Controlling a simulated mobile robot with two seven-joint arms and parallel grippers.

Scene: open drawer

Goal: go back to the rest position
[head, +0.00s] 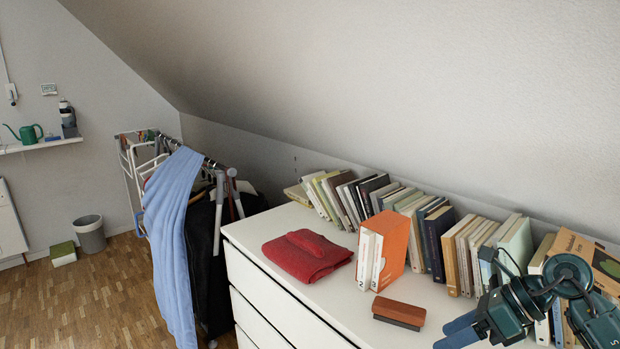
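My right gripper (460,331) is at the lower right, above the top of the white dresser (335,304), with its arm coming in from the right edge. Its blue fingers point left and down and lie close together in this view. I cannot tell whether they are apart, and I see nothing held between them. My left gripper is not in view. The dresser's visible drawer fronts look flush, with dark gaps between them; their lower parts are cut off.
A clothes rack with a blue towel (172,235) stands left.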

